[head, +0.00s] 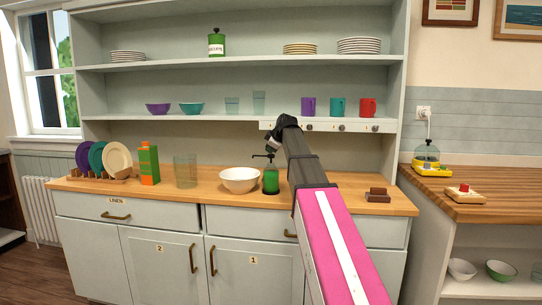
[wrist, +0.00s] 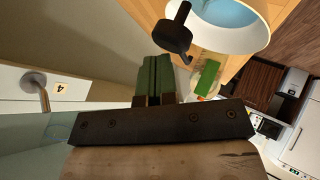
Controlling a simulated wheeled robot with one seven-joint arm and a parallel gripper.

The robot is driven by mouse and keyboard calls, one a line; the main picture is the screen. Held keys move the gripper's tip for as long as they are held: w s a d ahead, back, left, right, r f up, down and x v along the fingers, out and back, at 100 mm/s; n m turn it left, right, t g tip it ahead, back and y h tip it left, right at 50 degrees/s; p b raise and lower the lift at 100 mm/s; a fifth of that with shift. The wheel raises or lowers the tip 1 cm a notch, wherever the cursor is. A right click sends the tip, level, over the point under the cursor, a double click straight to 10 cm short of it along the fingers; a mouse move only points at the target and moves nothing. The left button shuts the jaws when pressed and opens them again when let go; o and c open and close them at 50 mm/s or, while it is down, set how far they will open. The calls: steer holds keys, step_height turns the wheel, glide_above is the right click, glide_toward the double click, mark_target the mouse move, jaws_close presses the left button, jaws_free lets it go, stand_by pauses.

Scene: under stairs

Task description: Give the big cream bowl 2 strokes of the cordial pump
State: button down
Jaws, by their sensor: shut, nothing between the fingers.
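The big cream bowl (head: 239,180) stands upright on the wooden counter. Its inside looks pale blue in the wrist view (wrist: 232,12); I cannot tell whether that is liquid. The cordial pump (head: 271,181), a green bottle with a dark pump head, stands just right of the bowl. Its spout points left towards the bowl. In the wrist view its dark pump head (wrist: 174,38) is close to the fingertips. My gripper (head: 271,149) is above the pump, fingers together and empty. I cannot tell whether it touches the pump head. The fingers also show in the wrist view (wrist: 166,62).
A glass jar (head: 185,172), an orange-green carton (head: 149,165) and a plate rack (head: 104,174) stand to the left. Brown blocks (head: 378,195) lie to the right. Mugs (head: 338,107) sit on the shelf above, close to my arm. The counter between jar and bowl is clear.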

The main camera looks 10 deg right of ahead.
steer(key=shift+f, duration=0.6)
stand_by(0.7)
steer(key=shift+r, duration=1.3)
steer(key=shift+r, duration=0.15)
steer(key=shift+r, duration=2.4)
stand_by(0.4)
step_height(320, 180, up, 4)
steer(key=shift+f, duration=0.1)
stand_by(0.4)
steer(key=shift+f, duration=0.2)
